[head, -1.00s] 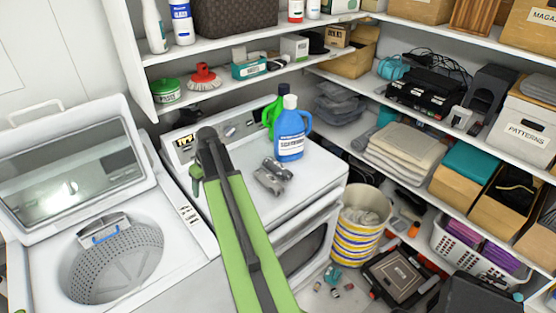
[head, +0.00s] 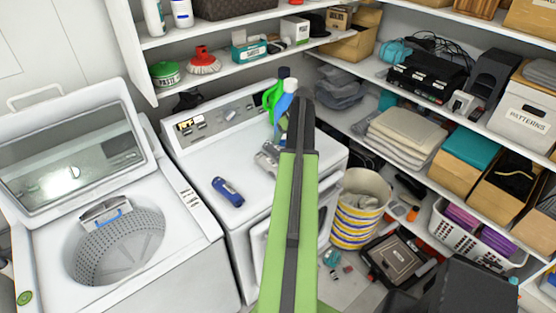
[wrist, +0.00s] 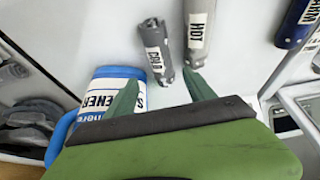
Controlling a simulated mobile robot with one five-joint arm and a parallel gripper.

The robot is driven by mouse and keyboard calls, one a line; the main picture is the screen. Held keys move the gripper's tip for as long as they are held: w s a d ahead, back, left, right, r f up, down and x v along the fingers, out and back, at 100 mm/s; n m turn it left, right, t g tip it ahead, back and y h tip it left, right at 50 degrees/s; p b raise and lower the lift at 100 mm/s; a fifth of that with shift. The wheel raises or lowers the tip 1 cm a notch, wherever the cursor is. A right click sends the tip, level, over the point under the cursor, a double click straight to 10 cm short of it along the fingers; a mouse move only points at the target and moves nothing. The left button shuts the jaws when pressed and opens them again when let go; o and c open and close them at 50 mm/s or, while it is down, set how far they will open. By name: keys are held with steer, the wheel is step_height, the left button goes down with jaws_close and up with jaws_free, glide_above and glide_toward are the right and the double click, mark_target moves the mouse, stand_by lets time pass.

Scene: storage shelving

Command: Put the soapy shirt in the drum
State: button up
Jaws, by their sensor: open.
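The open drum (head: 112,250) of the top-loading washer is at the left in the head view, its lid raised. A metal-looking fitting with a blue strip (head: 105,212) is at the drum's back edge. I cannot make out a soapy shirt in either view. My gripper (wrist: 160,88) is open and empty in the wrist view, above the white top of the neighbouring machine. In the head view my arm hides the fingertips.
A blue softener bottle (wrist: 118,74) is close by my gripper's left finger. A dark blue canister (head: 228,192) lies on the white machine (head: 200,165). A yellow-striped bin (head: 357,225) and clutter are on the floor at right. Shelves (head: 225,60) run behind and right.

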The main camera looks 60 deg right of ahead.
mark_target(279, 149)
steer(key=b+x, duration=0.4)
steer(key=x, duration=0.2)
steer(key=shift+f, duration=0.1)
steer(key=b+x, duration=0.4)
steer(key=shift+s+a+f+b, duration=0.2)
steer(key=shift+s+f+b, duration=0.05)
steer(key=shift+f+b, duration=0.15)
steer(key=shift+w+f+b, duration=0.2)
steer(key=shift+f+b, duration=0.1)
steer(key=shift+f, duration=0.05)
steer(key=shift+r, duration=0.2)
steer(key=shift+c, duration=0.3)
jaws_close()
